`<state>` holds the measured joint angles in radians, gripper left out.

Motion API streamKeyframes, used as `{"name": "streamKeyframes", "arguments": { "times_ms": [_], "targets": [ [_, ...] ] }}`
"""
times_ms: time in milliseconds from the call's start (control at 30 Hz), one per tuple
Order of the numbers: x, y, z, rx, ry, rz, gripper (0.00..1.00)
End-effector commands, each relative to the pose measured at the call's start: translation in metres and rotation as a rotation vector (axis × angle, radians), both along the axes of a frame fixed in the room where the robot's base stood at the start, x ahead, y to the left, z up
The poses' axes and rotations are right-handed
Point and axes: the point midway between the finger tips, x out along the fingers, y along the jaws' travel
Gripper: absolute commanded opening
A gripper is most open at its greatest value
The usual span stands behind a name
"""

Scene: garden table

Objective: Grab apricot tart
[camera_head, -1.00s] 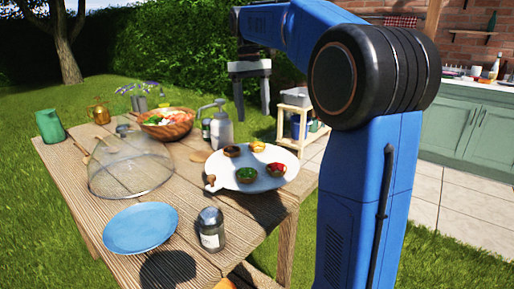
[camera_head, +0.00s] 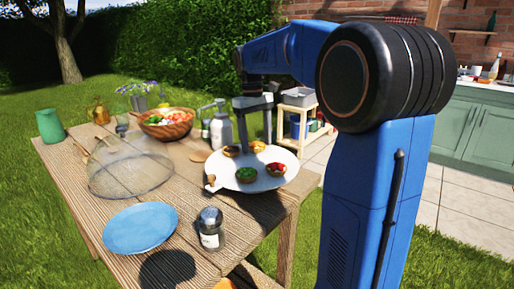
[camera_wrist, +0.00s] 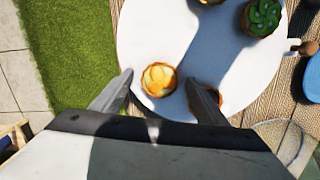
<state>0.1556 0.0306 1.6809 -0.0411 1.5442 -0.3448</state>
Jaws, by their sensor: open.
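The apricot tart (camera_head: 258,146), a small round tart with a yellow-orange top, sits on the white round board near its far edge. It also shows in the wrist view (camera_wrist: 159,79), between the fingertips in the picture. My gripper (camera_head: 254,142) is open and empty, pointing down over the far side of the board. In the wrist view my gripper (camera_wrist: 159,77) has one finger on each side of the tart. I cannot tell its exact height above it. A brown-topped tart (camera_head: 231,151) is beside it, partly hidden by the right finger in the wrist view.
The white board (camera_head: 225,175) also holds a green-topped tart (camera_head: 246,175) and a red-topped tart (camera_head: 276,169). A grey pump bottle (camera_head: 221,132) stands close behind. A shaker (camera_head: 210,230), blue plate (camera_head: 140,228) and glass dome (camera_head: 130,165) stand nearer and left.

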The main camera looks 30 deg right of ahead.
Motion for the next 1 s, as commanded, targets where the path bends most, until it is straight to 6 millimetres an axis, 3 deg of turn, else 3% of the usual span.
{"name": "streamKeyframes", "arguments": {
  "times_ms": [167, 367, 767, 1000],
  "targets": [
    [0.000, 0.000, 0.000, 0.000, -0.001, 0.000, 0.67],
    [0.000, 0.000, 0.000, 0.000, -0.001, 0.000, 0.24],
    [0.000, 0.000, 0.003, 0.000, -0.001, 0.000, 0.23],
    [0.001, 0.000, 0.035, 0.000, -0.003, 0.000, 0.23]
  ]
}}
